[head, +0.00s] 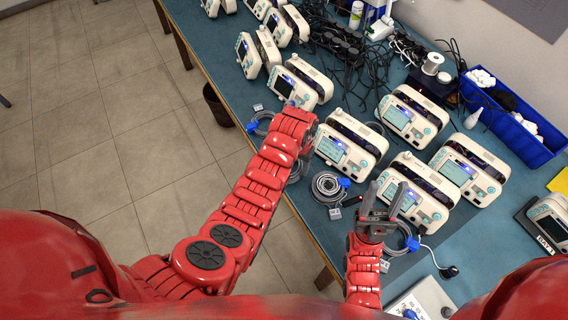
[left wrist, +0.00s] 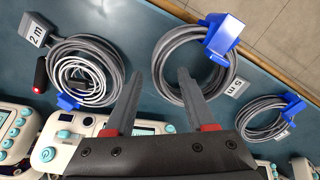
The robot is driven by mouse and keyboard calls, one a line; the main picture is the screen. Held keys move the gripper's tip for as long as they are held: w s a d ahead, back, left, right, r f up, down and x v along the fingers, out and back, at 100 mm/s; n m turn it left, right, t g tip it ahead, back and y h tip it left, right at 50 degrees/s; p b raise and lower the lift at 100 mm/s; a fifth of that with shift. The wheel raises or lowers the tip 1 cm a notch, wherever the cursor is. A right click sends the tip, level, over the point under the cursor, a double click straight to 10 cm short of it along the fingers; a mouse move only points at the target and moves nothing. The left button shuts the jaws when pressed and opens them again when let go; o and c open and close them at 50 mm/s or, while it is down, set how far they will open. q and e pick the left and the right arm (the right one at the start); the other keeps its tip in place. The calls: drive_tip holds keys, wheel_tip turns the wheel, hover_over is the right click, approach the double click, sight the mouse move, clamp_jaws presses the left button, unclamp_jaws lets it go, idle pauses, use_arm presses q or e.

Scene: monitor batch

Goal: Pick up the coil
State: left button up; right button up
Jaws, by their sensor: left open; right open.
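Several grey cable coils with blue connectors lie along the table's near edge. In the left wrist view, a coil tagged 2 m (left wrist: 80,50) lies left, a coil tagged 5 m (left wrist: 163,62) lies in the middle, and a third coil (left wrist: 262,122) lies right. The head view shows the 2 m coil (head: 327,187) in full; my left arm mostly hides the middle one. My right gripper (head: 387,188) is open beside another coil (head: 402,249).
Patient monitors (head: 351,141) stand in rows beyond the coils on the blue-green table (head: 203,20). Black cables (head: 350,50) and a blue bin (head: 512,125) are at the back. A dark waste bin (head: 217,106) stands on the floor.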

use_arm(q)
drive_tip(key=shift+f+p, duration=0.35)
drive_tip(key=shift+f, duration=1.05)
clamp_jaws()
idle(0.5)
